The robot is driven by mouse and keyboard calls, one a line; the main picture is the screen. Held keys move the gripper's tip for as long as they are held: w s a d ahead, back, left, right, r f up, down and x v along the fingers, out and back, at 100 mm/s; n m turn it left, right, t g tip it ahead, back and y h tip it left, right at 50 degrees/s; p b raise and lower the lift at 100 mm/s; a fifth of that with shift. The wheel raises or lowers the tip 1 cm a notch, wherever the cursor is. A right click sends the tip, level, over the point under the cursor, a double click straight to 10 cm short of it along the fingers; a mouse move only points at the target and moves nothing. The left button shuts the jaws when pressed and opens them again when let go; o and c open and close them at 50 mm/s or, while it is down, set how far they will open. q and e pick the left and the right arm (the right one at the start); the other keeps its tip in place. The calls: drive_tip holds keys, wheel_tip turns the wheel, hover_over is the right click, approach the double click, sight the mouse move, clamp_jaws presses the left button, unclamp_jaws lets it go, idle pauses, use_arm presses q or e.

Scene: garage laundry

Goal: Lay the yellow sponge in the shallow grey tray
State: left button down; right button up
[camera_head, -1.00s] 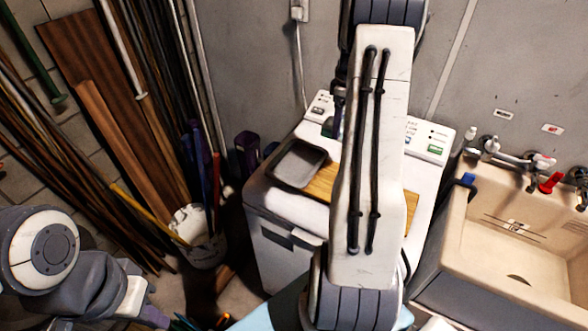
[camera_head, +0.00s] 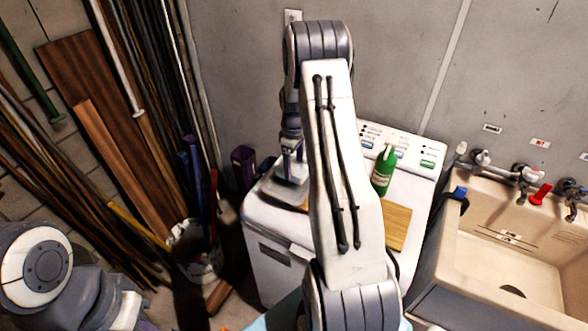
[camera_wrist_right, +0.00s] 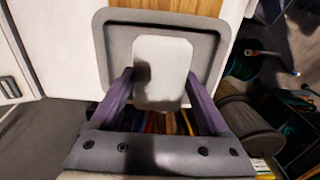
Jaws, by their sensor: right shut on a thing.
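In the right wrist view my right gripper (camera_wrist_right: 160,76) is shut on a pale, rounded block, the sponge (camera_wrist_right: 162,62), which looks off-white rather than yellow. The sponge is over the shallow grey tray (camera_wrist_right: 209,48), inside its rim as seen from the wrist. I cannot tell whether it touches the tray floor. In the head view my right gripper (camera_head: 291,160) points down at the washer's left side, and my arm hides much of the tray. My left arm shows at the lower left, its fingers cut off by the frame.
The tray rests on the white washer (camera_head: 265,225), by a wooden board (camera_head: 397,226). A green bottle (camera_head: 384,172) stands behind the board. A beige sink (camera_head: 510,255) is at right. A white bucket (camera_head: 193,250) with tools and leaning planks (camera_head: 110,150) are at left.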

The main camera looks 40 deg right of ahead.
sight(294, 167)
wheel_tip(294, 167, down, 2)
drive_tip(key=shift+f+p, duration=0.2)
drive_tip(key=shift+p, duration=0.35)
drive_tip(key=shift+f, duration=0.4)
drive_tip(key=shift+f, duration=0.15)
drive_tip(key=o, duration=1.2)
drive_tip(key=shift+c, duration=0.2)
